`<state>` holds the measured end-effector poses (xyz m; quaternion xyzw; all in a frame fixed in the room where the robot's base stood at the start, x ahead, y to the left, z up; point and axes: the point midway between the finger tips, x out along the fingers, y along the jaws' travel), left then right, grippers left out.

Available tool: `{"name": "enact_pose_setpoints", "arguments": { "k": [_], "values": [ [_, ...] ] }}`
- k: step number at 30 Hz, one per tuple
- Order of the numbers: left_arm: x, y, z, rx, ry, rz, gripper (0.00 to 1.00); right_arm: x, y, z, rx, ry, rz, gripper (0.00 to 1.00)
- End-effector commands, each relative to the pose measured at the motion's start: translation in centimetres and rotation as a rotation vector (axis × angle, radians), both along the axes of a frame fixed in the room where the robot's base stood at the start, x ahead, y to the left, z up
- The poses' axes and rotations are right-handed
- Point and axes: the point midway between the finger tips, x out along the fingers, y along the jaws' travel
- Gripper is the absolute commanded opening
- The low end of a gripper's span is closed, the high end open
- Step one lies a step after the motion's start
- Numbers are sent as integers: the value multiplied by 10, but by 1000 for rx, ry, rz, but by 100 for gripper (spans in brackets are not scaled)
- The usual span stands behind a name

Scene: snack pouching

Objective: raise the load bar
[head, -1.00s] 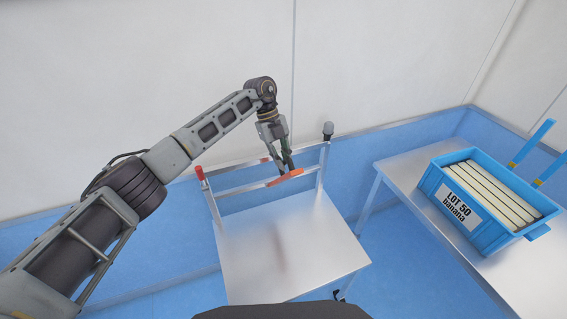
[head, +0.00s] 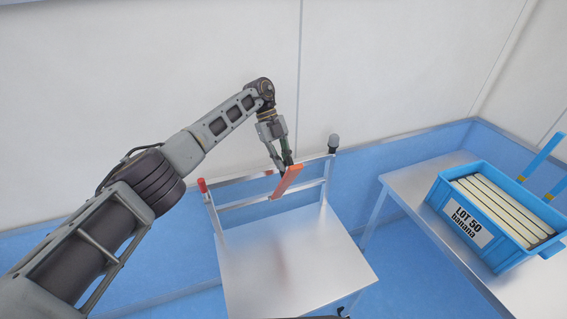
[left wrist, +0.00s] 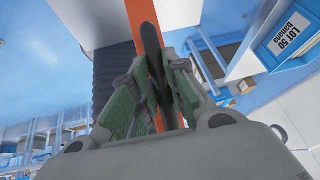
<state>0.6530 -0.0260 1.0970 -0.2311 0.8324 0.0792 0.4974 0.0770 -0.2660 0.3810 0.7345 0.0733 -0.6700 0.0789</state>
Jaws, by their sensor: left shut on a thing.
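An orange bar (head: 287,182) shows at the rear of a metal cart, slanted in front of the cart's rail frame (head: 240,203). I take it for the load bar. My left gripper (head: 284,164) comes down from above and is shut on it. In the left wrist view, the orange bar (left wrist: 141,14) runs between the green-padded fingers (left wrist: 155,92) beside a dark strip. Whether the bar still touches the frame is hard to tell. My right gripper is not in view.
The cart top (head: 290,255) is bare. A red knob (head: 202,185) and a dark knob (head: 333,142) top the frame's posts. To the right, a side table (head: 400,180) bears a blue crate (head: 435,195) labelled LOT 50 banana. A wall stands close behind.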

Motion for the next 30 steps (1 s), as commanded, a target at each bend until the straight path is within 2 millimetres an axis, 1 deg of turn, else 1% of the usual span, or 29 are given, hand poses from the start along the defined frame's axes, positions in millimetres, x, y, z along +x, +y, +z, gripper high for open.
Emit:
{"name": "enact_pose_setpoints", "arguments": {
  "k": [16,17,21,28,30],
  "values": [
    [1,0,1,-2,3,1,0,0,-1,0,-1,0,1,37],
    [1,0,1,-2,3,1,19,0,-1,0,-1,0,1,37],
    [1,0,1,-1,4,0,37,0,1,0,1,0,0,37],
    [1,0,1,-2,5,0,37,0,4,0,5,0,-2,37],
    [1,0,1,-2,5,0,37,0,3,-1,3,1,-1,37]
  ]
}}
